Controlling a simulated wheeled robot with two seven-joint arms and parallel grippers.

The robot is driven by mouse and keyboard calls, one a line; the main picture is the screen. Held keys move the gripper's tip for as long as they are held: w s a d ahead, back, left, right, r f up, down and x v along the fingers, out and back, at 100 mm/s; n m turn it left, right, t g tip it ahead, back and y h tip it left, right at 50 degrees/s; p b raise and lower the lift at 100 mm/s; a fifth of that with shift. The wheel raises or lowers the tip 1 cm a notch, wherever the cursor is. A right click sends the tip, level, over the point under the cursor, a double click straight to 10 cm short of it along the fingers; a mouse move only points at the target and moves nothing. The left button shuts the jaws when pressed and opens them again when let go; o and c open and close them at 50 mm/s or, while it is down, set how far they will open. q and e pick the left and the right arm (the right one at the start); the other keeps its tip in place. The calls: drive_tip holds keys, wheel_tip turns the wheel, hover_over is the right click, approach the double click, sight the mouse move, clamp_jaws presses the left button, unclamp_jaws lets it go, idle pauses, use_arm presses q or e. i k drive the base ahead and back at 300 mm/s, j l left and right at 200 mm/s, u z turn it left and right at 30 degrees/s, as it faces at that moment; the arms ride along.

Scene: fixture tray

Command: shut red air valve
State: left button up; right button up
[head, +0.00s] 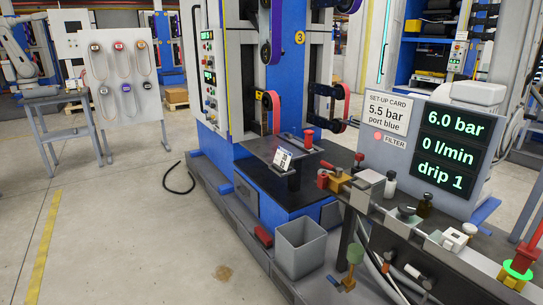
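A small red handle (322,179) sits at the left end of the bench rail, beside a brass-coloured fitting (341,183). A larger red part (524,254) with a red bar rising from it stands at the right edge, above a bright green ring (517,270); the picture cuts it off. I cannot tell for sure which of these is the red air valve, or whether it is open. The display panel (448,149) reads 6.0 bar, 0 l/min, drip 1. Neither of my grippers is in view.
A set-up card (388,110) reads 5.5 bar, port blue. Bottles and fittings crowd the bench rail, with hoses below. A grey bin (300,247) stands in front of the blue machine. A dark cable (178,183) and a brown stain (222,272) lie on the otherwise open floor at left.

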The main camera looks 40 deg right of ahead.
sight(338, 171)
drive_tip(key=i+z, duration=0.2)
drive_tip(key=i, duration=0.5)
drive_tip(key=i+z, duration=0.2)
drive_tip(key=i, duration=0.45)
drive_tip(key=i+j+z, duration=0.25)
drive_tip(key=i, duration=0.45)
drive_tip(key=i+z, duration=0.75)
drive_tip(key=i+j+z, duration=0.2)
drive_tip(key=i+z, duration=0.15)
drive_tip(key=i, duration=0.1)
